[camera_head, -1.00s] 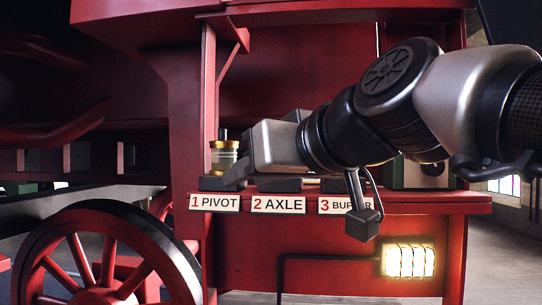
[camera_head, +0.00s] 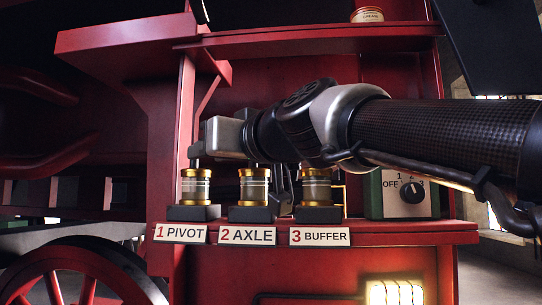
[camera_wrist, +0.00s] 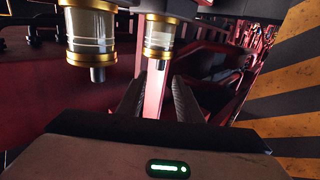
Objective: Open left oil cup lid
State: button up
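The left oil cup (camera_head: 196,188) stands upright above the 1 PIVOT label, a glass cup with brass bands on a dark base. Its brass lid (camera_head: 196,173) sits on top. My gripper (camera_head: 196,150) is just above this lid. In the wrist view my gripper (camera_wrist: 158,85) has its two dark fingers apart, with nothing seen between them. Two cups show upside down there; the one ahead of the fingers (camera_wrist: 160,38) seems to be the left cup, its small knob near the fingertips. Whether a finger touches it I cannot tell.
The axle cup (camera_head: 254,187) and the buffer cup (camera_head: 317,187) stand to the right on the same red shelf (camera_head: 390,228), beneath my arm. A dial box (camera_head: 398,190) is farther right. A red upper shelf (camera_head: 300,40) holds a tin (camera_head: 367,14).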

aim_at(197, 166)
jog(key=p+x, duration=0.1)
jog(key=x, duration=0.7)
jog(key=shift+p, duration=0.35)
grip_shut()
